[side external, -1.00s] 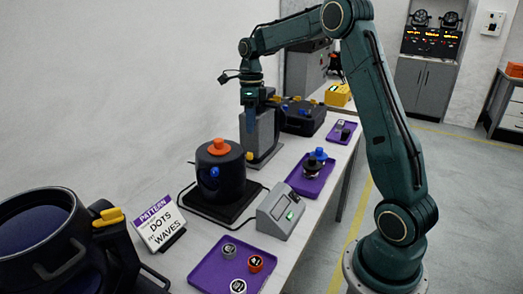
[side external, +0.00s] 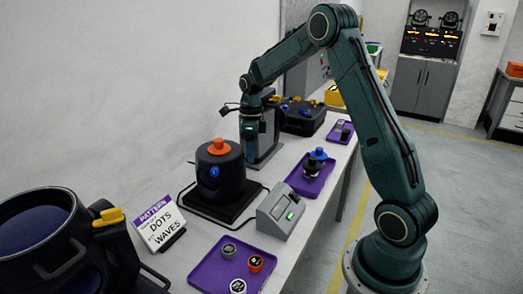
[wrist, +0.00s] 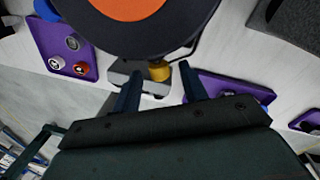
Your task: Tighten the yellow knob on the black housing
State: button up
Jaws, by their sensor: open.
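The black housing (side external: 222,180) is an upright cylinder on a dark base, with an orange knob (side external: 219,147) on top and a blue knob (side external: 214,172) on its near side. In the wrist view the housing's dark rim (wrist: 95,32) fills the upper middle. The yellow knob (wrist: 159,70) sticks out from the housing's side in the wrist view and lies between my two fingertips. In the side view it is hidden behind my gripper. My gripper (side external: 250,158) is open beside the housing's right side; its fingers (wrist: 160,80) show on both sides of the knob, and contact cannot be told.
A grey box with a green display (side external: 281,211) stands right of the housing. A purple tray (side external: 212,272) with round pieces lies in front, and another purple tray (side external: 311,184) lies at the right. A sign (side external: 158,224) and a large dark lamp (side external: 45,235) are at left.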

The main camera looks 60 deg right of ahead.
jog(key=shift+c, duration=0.2)
grip_shut()
jog(key=shift+w+y, duration=0.1)
jog(key=shift+y, duration=0.2)
jog(key=shift+d+g+y, duration=0.1)
jog(key=shift+g+y, duration=0.2)
jog(key=shift+y, duration=0.2)
jog(key=shift+w+f+y, duration=0.1)
jog(key=shift+y, duration=0.2)
jog(key=shift+d+g+y, duration=0.1)
jog(key=shift+g+y, duration=0.3)
jog(key=shift+o, duration=0.2)
grip_release()
